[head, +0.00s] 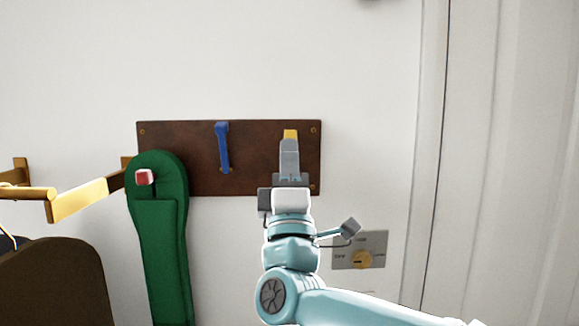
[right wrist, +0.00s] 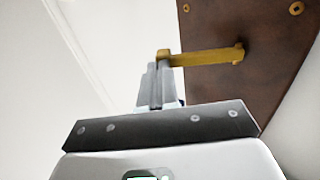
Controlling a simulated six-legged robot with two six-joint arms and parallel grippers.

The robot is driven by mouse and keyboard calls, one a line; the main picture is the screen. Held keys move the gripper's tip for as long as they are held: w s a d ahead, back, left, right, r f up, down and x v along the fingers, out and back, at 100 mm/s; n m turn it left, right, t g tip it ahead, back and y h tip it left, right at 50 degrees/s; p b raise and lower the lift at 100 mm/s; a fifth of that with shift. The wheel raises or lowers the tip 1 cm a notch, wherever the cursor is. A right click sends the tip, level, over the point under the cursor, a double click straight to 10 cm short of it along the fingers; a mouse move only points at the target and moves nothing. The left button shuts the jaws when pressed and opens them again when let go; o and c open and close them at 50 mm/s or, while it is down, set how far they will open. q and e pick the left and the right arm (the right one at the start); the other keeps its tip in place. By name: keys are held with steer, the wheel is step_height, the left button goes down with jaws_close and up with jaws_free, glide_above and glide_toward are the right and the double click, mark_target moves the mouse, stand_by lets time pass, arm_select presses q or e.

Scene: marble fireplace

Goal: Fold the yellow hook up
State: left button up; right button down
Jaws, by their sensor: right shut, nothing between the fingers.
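A dark brown board (head: 190,180) is fixed to the white wall. The yellow hook (head: 290,133) shows just above my right gripper's fingertips; the rest of it is hidden behind them. In the right wrist view the yellow hook (right wrist: 205,57) sticks out from the brown board (right wrist: 215,85), its free end beside my fingertips. My right gripper (head: 289,145) is shut and empty, fingers pointing up. In the right wrist view its fingertips (right wrist: 158,70) are at the hook's end, touching or nearly so; I cannot tell which. My left gripper is not in view.
A blue hook (head: 222,148) is left of the yellow one on the board. A long green item (head: 160,240) hangs at a red-tipped peg (head: 144,177). A metal plate with a brass knob (head: 361,259) is at lower right. Brass bars (head: 77,200) stick out at left.

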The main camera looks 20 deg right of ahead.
mark_target(290, 135)
steer(key=x, duration=0.3)
steer(key=shift+r+p, duration=0.3)
steer(key=shift+p, duration=0.05)
steer(key=shift+r, duration=0.2)
stand_by(0.4)
steer(key=shift+d+f, duration=0.1)
